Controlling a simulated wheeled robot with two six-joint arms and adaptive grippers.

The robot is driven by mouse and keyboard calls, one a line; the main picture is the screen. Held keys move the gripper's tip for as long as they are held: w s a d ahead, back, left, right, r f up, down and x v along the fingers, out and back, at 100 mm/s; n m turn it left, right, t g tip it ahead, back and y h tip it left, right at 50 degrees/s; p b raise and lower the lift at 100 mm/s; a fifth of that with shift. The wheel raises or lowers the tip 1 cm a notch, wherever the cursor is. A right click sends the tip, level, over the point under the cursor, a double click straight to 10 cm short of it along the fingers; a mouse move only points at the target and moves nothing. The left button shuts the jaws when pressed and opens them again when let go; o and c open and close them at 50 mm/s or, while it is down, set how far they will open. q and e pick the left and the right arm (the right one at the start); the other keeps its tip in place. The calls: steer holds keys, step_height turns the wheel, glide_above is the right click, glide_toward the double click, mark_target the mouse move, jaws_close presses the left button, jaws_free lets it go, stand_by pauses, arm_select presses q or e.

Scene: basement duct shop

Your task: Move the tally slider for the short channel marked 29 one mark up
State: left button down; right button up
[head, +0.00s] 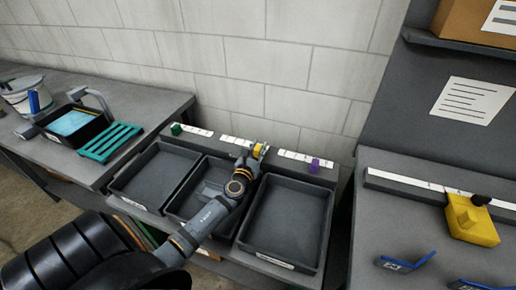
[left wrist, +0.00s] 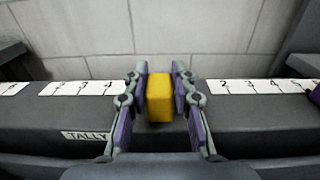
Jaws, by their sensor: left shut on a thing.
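My left gripper (head: 256,152) is shut on a yellow tally slider (head: 263,147) on the rail behind the dark bins. In the left wrist view, the gripper's fingers (left wrist: 160,98) press both sides of the yellow slider (left wrist: 159,96). The slider stands right of one white number strip (left wrist: 75,88) and left of another (left wrist: 255,86). A green slider (head: 176,128) is at the rail's left end. A purple slider (head: 314,165) is toward the right. The mark 29 cannot be read. My right gripper is not in view.
Dark bins (head: 287,224) stand before the rail, with a block wall (head: 250,60) close behind. A teal rack (head: 108,142) is on the left bench. At right are a yellow block (head: 470,222) and blue-handled pieces (head: 405,262). A TALLY label (left wrist: 86,135) marks the rail.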

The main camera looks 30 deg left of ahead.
arm_select(q)
steer(key=shift+d, duration=0.35)
steer(key=shift+a, duration=0.25)
steer(key=c, duration=1.3)
jaws_free()
steer(key=shift+o, duration=1.1)
steer(key=shift+w+d, duration=0.1)
steer(key=shift+d, duration=0.25)
steer(key=shift+a, duration=0.25)
steer(key=shift+s, duration=0.2)
steer(key=v, duration=1.1)
steer(key=shift+s, duration=0.35)
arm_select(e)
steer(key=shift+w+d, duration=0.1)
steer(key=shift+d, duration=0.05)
